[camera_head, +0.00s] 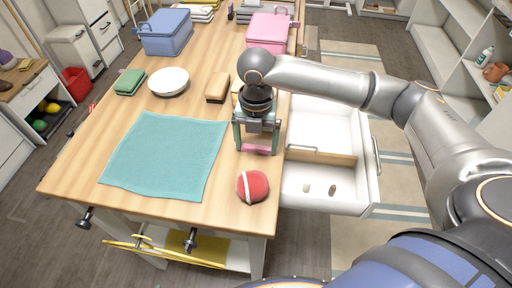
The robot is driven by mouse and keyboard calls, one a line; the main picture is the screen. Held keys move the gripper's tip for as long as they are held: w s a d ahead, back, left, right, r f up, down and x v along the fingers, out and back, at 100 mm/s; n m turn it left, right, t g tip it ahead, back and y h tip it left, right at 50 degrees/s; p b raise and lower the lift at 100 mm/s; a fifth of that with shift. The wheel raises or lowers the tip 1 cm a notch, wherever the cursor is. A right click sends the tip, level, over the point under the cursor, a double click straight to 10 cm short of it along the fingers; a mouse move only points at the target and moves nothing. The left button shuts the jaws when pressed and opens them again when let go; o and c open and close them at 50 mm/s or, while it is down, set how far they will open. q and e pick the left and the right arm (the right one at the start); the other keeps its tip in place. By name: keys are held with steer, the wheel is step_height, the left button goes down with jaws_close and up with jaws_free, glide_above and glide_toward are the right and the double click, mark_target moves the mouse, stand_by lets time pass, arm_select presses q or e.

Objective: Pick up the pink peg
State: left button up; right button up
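My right gripper (256,148) points down over the table, right of the teal cloth and near the table's right edge. Its two fingers are wide apart. A pink bar-shaped piece, seemingly the pink peg (258,149), shows low between the fingertips. It spans most of the gap, and I cannot tell if the fingers touch it. It seems to lie at table height. My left gripper is not in view.
The teal cloth (165,155) lies flat on the wooden table (226,206). A red ball (252,186) with a white band sits just nearer. A brown-topped block (216,88) and white bowl (169,81) stand farther back. An open drawer (322,186) juts out right.

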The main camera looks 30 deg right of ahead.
steer(key=c, duration=0.7)
steer(key=shift+r, duration=0.1)
